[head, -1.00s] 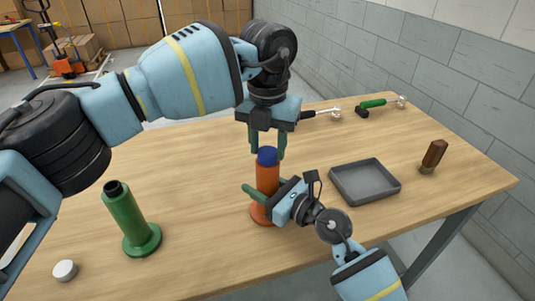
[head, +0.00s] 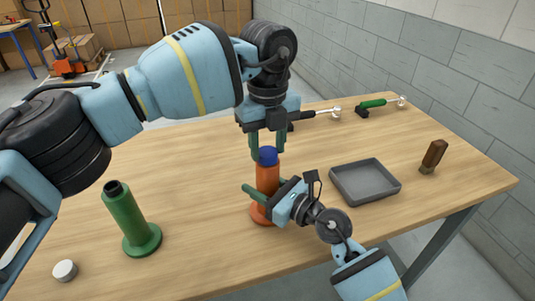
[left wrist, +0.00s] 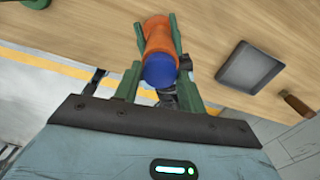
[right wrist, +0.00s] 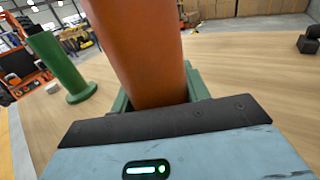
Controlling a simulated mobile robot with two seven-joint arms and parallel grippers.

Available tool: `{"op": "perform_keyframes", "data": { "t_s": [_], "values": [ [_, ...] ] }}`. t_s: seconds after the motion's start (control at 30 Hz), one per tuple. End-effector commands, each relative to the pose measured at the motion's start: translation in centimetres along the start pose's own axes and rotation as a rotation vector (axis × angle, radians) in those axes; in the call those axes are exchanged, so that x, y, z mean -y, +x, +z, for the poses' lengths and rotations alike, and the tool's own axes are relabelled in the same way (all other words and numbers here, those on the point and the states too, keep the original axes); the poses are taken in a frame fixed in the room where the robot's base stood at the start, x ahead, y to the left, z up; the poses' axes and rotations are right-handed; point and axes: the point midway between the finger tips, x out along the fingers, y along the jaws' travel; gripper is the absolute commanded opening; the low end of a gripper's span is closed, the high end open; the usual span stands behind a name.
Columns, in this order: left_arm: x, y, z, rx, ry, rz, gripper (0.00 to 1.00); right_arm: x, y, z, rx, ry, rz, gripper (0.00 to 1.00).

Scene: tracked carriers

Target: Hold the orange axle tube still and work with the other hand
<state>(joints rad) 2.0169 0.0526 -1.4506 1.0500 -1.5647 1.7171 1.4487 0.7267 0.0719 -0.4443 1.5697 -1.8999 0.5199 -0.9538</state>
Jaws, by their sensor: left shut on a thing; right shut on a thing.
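The orange axle tube (head: 267,178) stands upright on its wide foot near the middle of the table. A blue cap (head: 268,156) sits on its top end; the cap also shows in the left wrist view (left wrist: 159,69). My left gripper (head: 268,147) points down from above and is shut on the blue cap, with one green finger on each side. My right gripper (head: 262,198) comes in low from the right and is shut around the lower part of the tube. The tube fills the middle of the right wrist view (right wrist: 140,50). The cap's thread cannot be seen.
A green tube (head: 128,215) with a dark top stands at left. A white round cap (head: 65,270) lies near it. A grey tray (head: 388,188) is right of my right gripper, with a brown-handled tool (head: 433,157) beyond. Green-handled (head: 375,103) and dark-handled (head: 322,112) tools lie behind.

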Motion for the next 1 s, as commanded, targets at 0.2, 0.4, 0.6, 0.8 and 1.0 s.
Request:
{"op": "perform_keyframes", "data": {
  "t_s": [0.2,0.4,0.6,0.8,1.0],
  "values": [
    [-0.02,0.14,0.0,-0.001,-0.09,0.002,0.21,0.0,-0.01,-0.03,0.0,0.0,0.0,0.0],
    [-0.01,-0.01,0.0,-0.001,-0.186,0.001,0.21,0.0,-0.01,-0.03,0.0,0.0,0.0,0.0],
    [0.0,-0.32,0.0,-0.001,-0.316,0.001,0.18,0.01,-0.01,-0.03,0.0,0.0,0.0,0.0],
    [0.0,-0.36,0.0,-0.001,-0.324,0.0,0.18,0.02,-0.01,-0.04,0.0,0.0,-0.001,0.0],
    [0.01,-0.51,0.0,0.0,-0.323,0.0,0.18,0.02,-0.01,-0.04,0.0,0.0,-0.001,0.0]
  ]
}}
